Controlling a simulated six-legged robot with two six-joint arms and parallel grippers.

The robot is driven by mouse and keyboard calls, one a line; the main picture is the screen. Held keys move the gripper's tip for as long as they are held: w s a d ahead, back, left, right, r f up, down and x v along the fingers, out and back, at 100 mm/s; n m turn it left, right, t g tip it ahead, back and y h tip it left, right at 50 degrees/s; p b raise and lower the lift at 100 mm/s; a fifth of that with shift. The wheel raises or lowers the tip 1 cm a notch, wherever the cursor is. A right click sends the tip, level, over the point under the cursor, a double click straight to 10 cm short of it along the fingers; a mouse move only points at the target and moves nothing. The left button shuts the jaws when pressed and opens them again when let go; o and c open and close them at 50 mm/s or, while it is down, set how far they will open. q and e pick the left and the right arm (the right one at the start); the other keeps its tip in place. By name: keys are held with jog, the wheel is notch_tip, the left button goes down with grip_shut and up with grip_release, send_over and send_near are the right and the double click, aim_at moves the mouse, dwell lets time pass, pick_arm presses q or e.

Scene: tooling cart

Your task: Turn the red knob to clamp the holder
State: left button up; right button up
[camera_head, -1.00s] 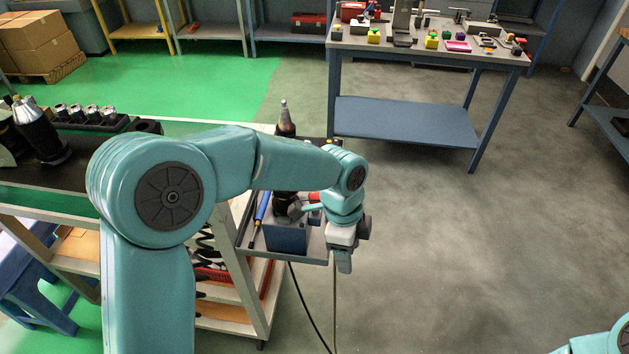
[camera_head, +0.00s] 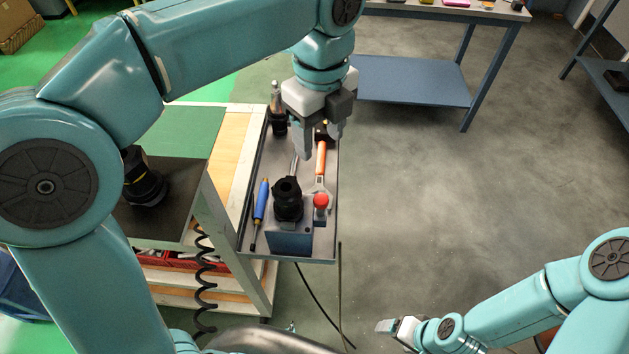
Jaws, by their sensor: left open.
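The red knob (camera_head: 321,201) stands at the right side of a blue-grey block on the cart's side tray. A black holder (camera_head: 288,199) sits upright in the block (camera_head: 290,238), left of the knob. My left gripper (camera_head: 321,143) is open and points down above the tray, behind the knob and holder in the picture. It is apart from the knob, and nothing shows between its fingers. My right gripper (camera_head: 388,327) is low at the bottom of the picture, far from the tray, and its finger gap is not clear.
The tray (camera_head: 250,218) also holds a blue-handled screwdriver (camera_head: 261,200), an orange-handled wrench (camera_head: 320,160) and a tapered tool holder (camera_head: 276,104). A black tool holder (camera_head: 144,184) stands on the cart at left. A blue workbench (camera_head: 415,80) is behind. The floor at right is clear.

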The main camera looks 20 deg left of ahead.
aim_at(321, 199)
pick_arm(q)
jog(key=f, duration=1)
jog(key=d+f, duration=0.1)
jog(key=f, duration=0.4)
jog(key=shift+s+f, duration=0.2)
jog(key=shift+s, duration=0.2)
jog(key=shift+w+a+f, duration=0.2)
jog(key=shift+f, duration=0.2)
jog(key=shift+s+d, duration=0.1)
jog(key=shift+d, duration=0.1)
jog(key=c, duration=1.1)
